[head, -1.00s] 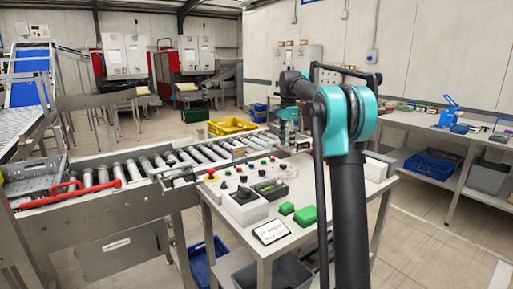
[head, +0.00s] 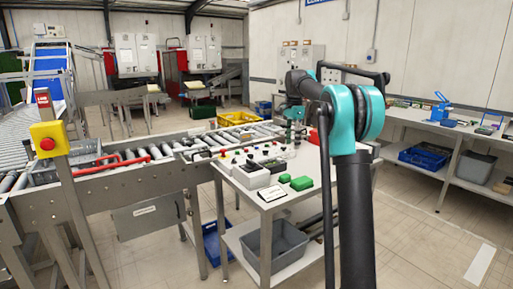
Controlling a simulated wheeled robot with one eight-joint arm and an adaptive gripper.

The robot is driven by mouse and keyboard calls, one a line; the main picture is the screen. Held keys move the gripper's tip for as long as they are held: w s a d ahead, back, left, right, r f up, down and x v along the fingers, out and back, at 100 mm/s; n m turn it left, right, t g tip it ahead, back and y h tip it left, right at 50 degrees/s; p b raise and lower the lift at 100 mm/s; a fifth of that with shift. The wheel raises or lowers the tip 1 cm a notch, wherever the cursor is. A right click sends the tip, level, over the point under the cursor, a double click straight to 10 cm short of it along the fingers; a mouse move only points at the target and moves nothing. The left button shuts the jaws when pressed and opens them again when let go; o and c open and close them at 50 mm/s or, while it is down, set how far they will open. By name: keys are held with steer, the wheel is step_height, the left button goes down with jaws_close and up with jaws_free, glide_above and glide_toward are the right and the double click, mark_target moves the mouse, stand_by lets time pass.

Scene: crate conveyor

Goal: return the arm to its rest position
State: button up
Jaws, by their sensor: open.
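My arm rises at the right of the middle in the head view, with a teal elbow joint (head: 357,112). Its forearm reaches forward and to the left, and its end hangs down over the far part of the control table (head: 262,207). My gripper (head: 297,138) is small and dark there, pointing down. It is open, and I see nothing held in it. The finger details are too small to make out, and I cannot tell its exact height above the table.
The roller conveyor (head: 190,142) runs along the table's far left side, with a yellow crate (head: 239,118) beyond. A red stop button on a yellow box (head: 47,141) stands at left. A workbench (head: 440,128) is at right. Floor right of the table (head: 420,240) is clear.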

steer(key=s+d+f+n+t, duration=0.1)
steer(key=s+f+n, duration=0.3)
steer(key=s+f, duration=0.5)
steer(key=s+d+f+n+t, duration=0.1)
steer(key=s+f+n, duration=0.4)
steer(key=s, duration=1.4)
steer(key=s+d+f+n+t, duration=0.2)
steer(key=s+f+n, duration=0.2)
steer(key=s+f, duration=1)
steer(key=shift+s+n, duration=0.3)
steer(key=shift+s, duration=0.1)
steer(key=shift+w, duration=0.1)
